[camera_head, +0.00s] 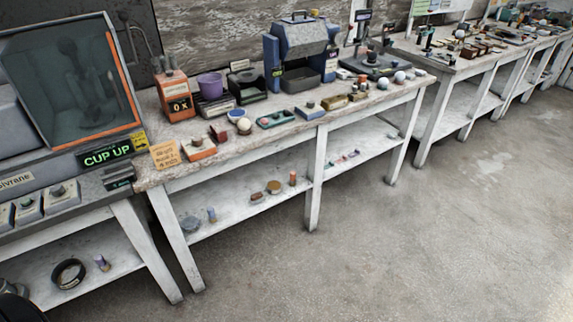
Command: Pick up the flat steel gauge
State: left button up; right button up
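I cannot pick out a flat steel gauge with certainty in the head view. Many small items lie on the long white workbench (262,142), and most are too small to tell apart. Neither of my grippers can be made out. A dark rounded shape cut off at the bottom left corner is too little shown to name.
A screen machine (70,75) with a lit "CUP UP" sign stands at the left. A purple cup (210,85) and a blue-grey machine (300,48) stand on the bench. A black ring (57,275) lies on the lower shelf. The concrete floor (400,245) in front is clear.

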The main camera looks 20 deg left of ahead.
aim_at(258, 197)
jog(key=u, duration=1.1)
jog(key=i+l+u, duration=0.15)
jog(key=u, duration=0.2)
jog(key=i+l+u, duration=0.1)
jog(key=u, duration=0.3)
jog(key=i+l+u, duration=0.1)
jog(key=l+u, duration=0.25)
jog(key=i+l+u, duration=0.1)
jog(key=l+u, duration=0.15)
jog(key=l, duration=0.15)
jog(key=i+l+u, duration=0.1)
jog(key=l+u, duration=0.4)
jog(key=l, duration=0.8)
jog(key=i+l, duration=0.6)
jog(key=l, duration=0.15)
